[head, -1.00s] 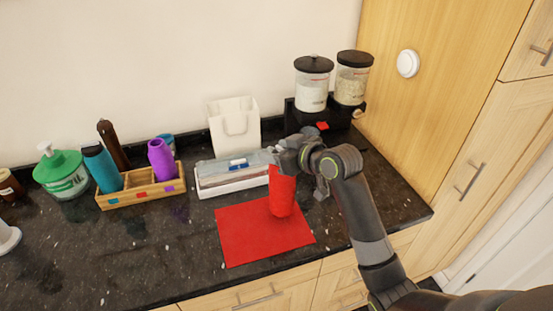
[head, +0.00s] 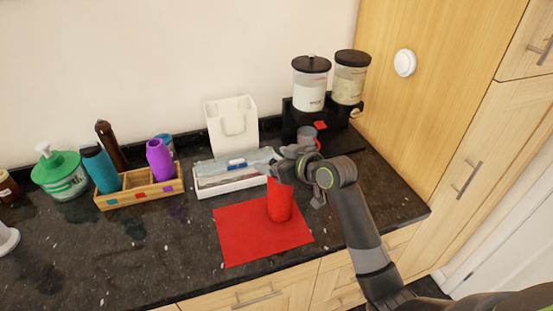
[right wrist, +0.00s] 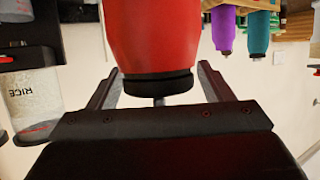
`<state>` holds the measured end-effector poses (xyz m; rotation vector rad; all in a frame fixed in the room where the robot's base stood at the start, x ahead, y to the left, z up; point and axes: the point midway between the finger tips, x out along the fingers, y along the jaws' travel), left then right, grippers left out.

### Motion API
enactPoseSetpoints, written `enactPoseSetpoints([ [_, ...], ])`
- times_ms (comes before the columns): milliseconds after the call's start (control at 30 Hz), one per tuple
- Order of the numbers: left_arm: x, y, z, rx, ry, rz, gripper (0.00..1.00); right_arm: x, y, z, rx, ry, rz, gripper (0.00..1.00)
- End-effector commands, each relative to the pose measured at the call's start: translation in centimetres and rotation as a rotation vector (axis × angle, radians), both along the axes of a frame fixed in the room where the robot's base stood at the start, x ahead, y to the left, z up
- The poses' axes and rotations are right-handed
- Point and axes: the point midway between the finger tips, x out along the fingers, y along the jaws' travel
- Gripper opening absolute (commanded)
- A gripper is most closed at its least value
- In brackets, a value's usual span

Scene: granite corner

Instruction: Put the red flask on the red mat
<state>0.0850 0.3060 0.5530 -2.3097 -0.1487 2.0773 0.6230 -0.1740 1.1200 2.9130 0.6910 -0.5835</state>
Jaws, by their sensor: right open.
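The red flask (head: 280,204) stands upright on the red mat (head: 244,236), near the mat's right side. My right gripper (head: 281,178) is open at the flask's upper part and partly hides its top. In the right wrist view the flask (right wrist: 155,38) shows large, its black cap toward the palm. The two fingers of my right gripper (right wrist: 156,82) stand apart on either side of the cap end. My left gripper is not in view.
A wooden caddy (head: 141,197) with coloured bottles stands to the left. A white tray (head: 232,182) lies behind the mat. Two dispensers (head: 330,82) on a black stand, with a grey mug (head: 307,134), are at the back right.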

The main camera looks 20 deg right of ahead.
Motion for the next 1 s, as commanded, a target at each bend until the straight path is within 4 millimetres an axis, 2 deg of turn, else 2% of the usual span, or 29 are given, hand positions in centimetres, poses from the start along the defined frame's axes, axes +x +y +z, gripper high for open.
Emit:
enactPoseSetpoints([
  [100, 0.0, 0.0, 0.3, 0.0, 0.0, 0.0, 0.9, 0.0, 0.0, 0.5, 0.0, -0.001, 0.0, 0.73],
  [267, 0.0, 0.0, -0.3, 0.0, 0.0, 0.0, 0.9, -1.2, -0.8, 0.8, -0.003, -0.002, -0.001, 0.73],
  [700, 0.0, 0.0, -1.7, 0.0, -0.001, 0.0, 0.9, -7.7, -3.9, 3.8, -0.008, -0.003, 0.001, 0.73],
  [1000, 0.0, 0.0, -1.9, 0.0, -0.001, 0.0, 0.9, -9.7, -4.9, 4.8, -0.002, -0.001, 0.001, 0.73],
])
